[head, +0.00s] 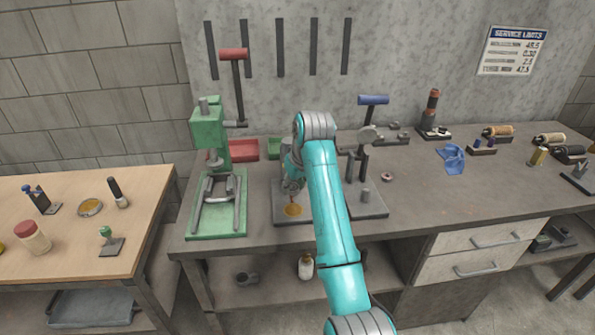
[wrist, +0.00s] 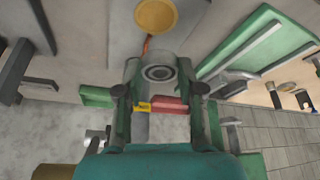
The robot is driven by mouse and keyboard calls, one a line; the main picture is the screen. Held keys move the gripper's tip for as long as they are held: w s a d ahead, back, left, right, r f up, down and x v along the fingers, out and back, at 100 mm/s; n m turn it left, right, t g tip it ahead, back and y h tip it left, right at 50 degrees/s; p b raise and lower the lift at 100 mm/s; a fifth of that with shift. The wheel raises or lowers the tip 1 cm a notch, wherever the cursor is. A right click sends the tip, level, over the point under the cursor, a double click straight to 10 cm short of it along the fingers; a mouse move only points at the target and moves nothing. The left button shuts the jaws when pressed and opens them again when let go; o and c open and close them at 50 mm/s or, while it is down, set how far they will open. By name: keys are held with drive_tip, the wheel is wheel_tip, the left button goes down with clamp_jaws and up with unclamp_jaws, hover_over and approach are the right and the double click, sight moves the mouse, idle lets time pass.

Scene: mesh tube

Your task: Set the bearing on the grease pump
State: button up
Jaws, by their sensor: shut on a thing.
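My gripper (wrist: 160,88) is shut on a grey round piece with a dark ring in its face, which looks like the bearing (wrist: 158,72) in the wrist view. In the head view my gripper (head: 293,182) hangs above a grey base plate (head: 281,217) bearing a gold disc (head: 293,210); this looks like the grease pump. The gold disc also shows in the wrist view (wrist: 155,15), apart from the held piece. A thin orange part (wrist: 147,43) shows between them. My arm hides much of this station in the head view, and the held piece is hardly visible there.
A green press (head: 214,150) stands close on the left. A grey stand with a blue-handled lever (head: 373,100) stands close on the right, with a small ring (head: 387,177) beside it. Red (head: 243,150) and green (head: 273,148) trays lie behind. The bench front right is clear.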

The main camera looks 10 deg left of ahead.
sight(293, 209)
drive_tip(key=shift+w+f, duration=0.2)
drive_tip(key=shift+f, duration=1.35)
drive_tip(key=shift+w+f, duration=0.15)
drive_tip(key=shift+f, duration=1.35)
drive_tip(key=shift+f, duration=0.75)
drive_tip(key=o, duration=1.2)
drive_tip(key=shift+o, duration=0.2)
drive_tip(key=v, duration=1.2)
